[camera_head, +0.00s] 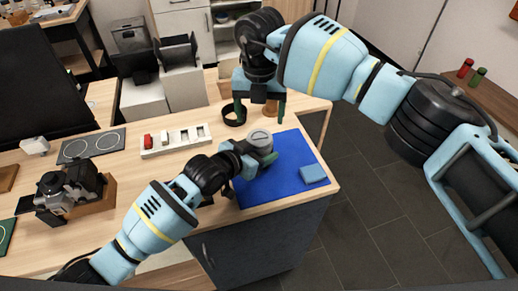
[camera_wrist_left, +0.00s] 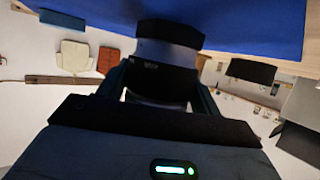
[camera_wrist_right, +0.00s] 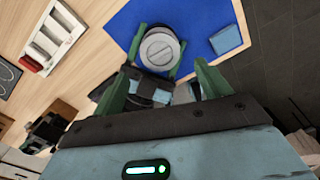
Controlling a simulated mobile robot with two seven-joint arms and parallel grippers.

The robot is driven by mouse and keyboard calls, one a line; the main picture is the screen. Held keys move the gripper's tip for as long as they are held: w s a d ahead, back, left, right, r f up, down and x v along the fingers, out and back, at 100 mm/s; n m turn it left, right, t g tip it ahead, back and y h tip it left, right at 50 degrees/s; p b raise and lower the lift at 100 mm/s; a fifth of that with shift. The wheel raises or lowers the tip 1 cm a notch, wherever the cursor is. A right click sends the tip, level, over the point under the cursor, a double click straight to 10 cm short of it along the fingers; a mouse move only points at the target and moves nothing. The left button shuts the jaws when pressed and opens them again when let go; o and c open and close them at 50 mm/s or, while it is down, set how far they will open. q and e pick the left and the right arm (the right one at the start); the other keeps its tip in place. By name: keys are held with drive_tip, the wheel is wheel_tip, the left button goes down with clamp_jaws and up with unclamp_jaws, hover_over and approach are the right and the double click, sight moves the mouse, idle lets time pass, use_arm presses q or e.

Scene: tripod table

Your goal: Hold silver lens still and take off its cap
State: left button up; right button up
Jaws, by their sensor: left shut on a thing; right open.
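The silver lens (camera_wrist_left: 168,58), with black bands around a silver barrel, is upright at the blue mat; I cannot tell if it touches the mat. Its round grey cap (camera_wrist_right: 160,47), with a bar across the top, is on its end and also shows in the head view (camera_head: 260,138). My left gripper (camera_head: 254,152) is shut on the lens barrel from the side, a finger on each side. My right gripper (camera_head: 259,104) is open and empty, pointing down above and behind the lens. Its fingers are apart from the cap.
The blue mat (camera_head: 258,188) carries a light blue block (camera_head: 314,174) near the table's right edge. A black ring (camera_head: 234,117) stands behind. A white tray (camera_head: 176,140) with a red item and a camera (camera_head: 65,188) on a wooden stand are to the left.

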sight(260, 137)
drive_tip(key=shift+f, duration=3.2)
drive_tip(key=c, duration=1)
drive_tip(key=shift+r, duration=0.8)
drive_tip(key=shift+r, duration=2.35)
